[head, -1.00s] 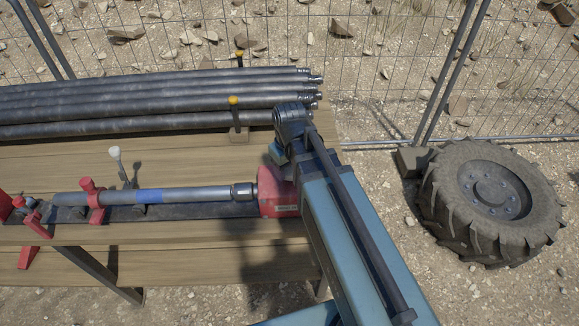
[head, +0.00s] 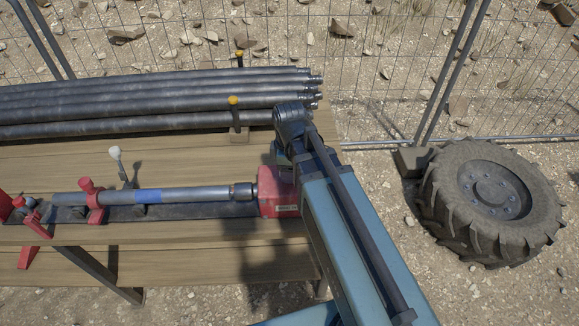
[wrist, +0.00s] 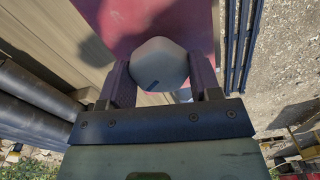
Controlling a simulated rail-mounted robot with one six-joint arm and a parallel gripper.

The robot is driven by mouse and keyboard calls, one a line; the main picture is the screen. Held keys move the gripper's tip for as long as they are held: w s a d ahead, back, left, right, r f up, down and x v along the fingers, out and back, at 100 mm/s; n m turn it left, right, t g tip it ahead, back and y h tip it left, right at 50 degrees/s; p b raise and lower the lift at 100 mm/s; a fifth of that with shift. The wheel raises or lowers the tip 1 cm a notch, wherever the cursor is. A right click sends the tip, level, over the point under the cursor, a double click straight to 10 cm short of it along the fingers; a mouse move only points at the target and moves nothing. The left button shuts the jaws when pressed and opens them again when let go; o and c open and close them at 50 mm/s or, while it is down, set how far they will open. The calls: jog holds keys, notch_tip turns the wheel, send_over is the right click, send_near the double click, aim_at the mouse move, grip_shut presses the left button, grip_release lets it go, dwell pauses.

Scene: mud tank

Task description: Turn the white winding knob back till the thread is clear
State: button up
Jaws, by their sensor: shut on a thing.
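The white winding knob (wrist: 160,58) is in the wrist view, in front of a red housing (wrist: 140,18). It is rounded, with a short dark mark on its near face. My gripper (wrist: 162,80) is shut on it, one dark reddish finger on each side. In the head view my arm hides the knob and the gripper. The red housing also shows there (head: 276,190), at the right end of the bench. A grey pipe (head: 190,195) with a blue band runs left from it. The thread itself cannot be made out at the pipe's collar (head: 243,191).
Several dark pipes (head: 150,103) lie at the back of the wooden bench (head: 180,157), beside yellow-topped posts (head: 234,112). A white-knobbed lever (head: 117,158) and a red clamp (head: 94,200) stand at the left. A tyre (head: 490,200) and wire fence lie beyond.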

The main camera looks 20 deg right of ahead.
jog(key=shift+s+n, duration=0.1)
jog(key=shift+n, duration=0.4)
jog(key=o, duration=0.9)
notch_tip(320, 180, up, 11)
jog(key=p, duration=1.1)
jog(key=shift+f, duration=0.1)
